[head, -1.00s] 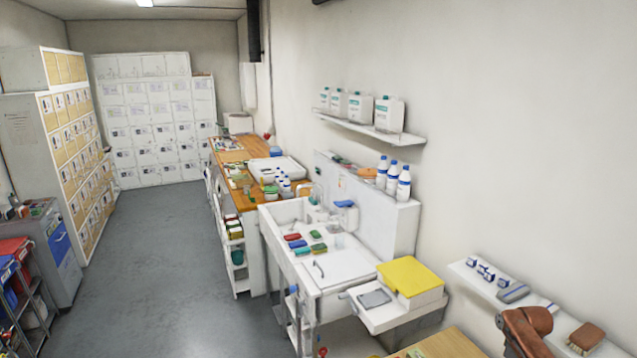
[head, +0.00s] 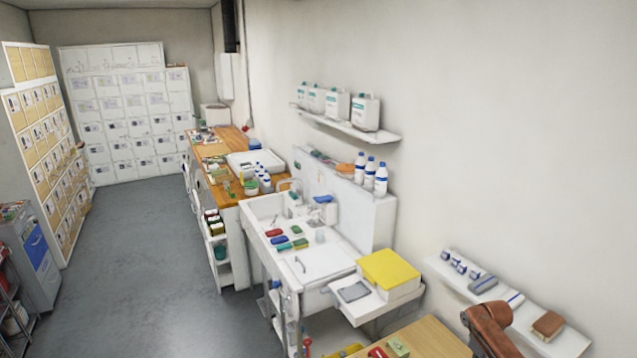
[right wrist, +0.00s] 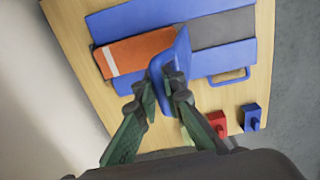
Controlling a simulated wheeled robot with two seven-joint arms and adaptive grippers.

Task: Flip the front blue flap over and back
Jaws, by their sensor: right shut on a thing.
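In the right wrist view, the blue flap (right wrist: 183,48) stands tilted up from a flat blue piece (right wrist: 150,14) on a wooden tabletop (right wrist: 72,40). My right gripper (right wrist: 166,78) is shut on the flap's near part, its fingers on either side. An orange panel (right wrist: 135,52) with a white stripe lies left of the flap. A grey strip (right wrist: 222,27) shows to the right. A blue loop handle (right wrist: 230,82) sticks out at the near right edge. My left gripper is in neither view. The flap is not visible in the head view.
A small red block (right wrist: 217,122) and a small blue block (right wrist: 251,118) stand near the tabletop's edge. In the head view, a yellow-topped box (head: 390,268) stands beside the sink (head: 270,212). A wooden table corner (head: 430,338) shows below. The floor (head: 130,250) at left is clear.

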